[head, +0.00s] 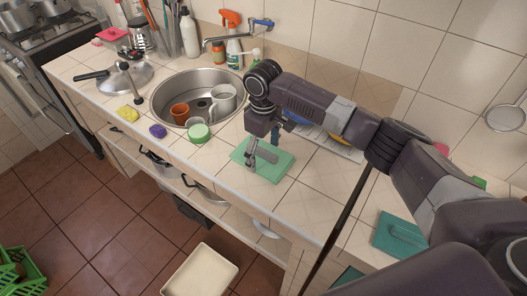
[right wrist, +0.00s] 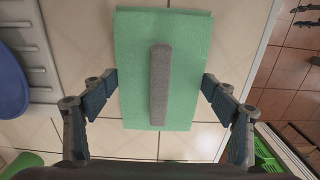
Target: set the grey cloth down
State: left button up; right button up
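The grey cloth (right wrist: 160,85) shows in the right wrist view as a narrow, straight grey strip. It appears to lie on a flat green rectangle (right wrist: 194,60). In the head view, the grey strip (head: 266,154) is small, close to my gripper, on the green rectangle (head: 277,170) near the counter's front edge. My right gripper (head: 263,145) is just above it, pointing down. In the right wrist view, its two fingers (right wrist: 156,95) stand wide apart on either side of the strip, with a clear gap to each side. My left gripper is not in view.
A sink (head: 176,82) with an orange cup (head: 180,112) and a pale mug (head: 224,98) is to the left. A green-and-white round item (head: 199,133), a purple sponge (head: 158,131) and a yellow sponge (head: 127,114) line the front edge. A dish rack (head: 344,150) stands behind my gripper.

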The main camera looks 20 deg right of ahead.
aim_at(263, 151)
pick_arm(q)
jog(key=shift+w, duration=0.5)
pick_arm(e)
jog(key=o, duration=0.5)
jog(key=shift+r, duration=0.5)
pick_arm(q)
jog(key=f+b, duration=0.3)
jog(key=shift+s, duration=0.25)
pick_arm(e)
notch_tip(263, 151, up, 11)
jog(key=shift+r, duration=0.15)
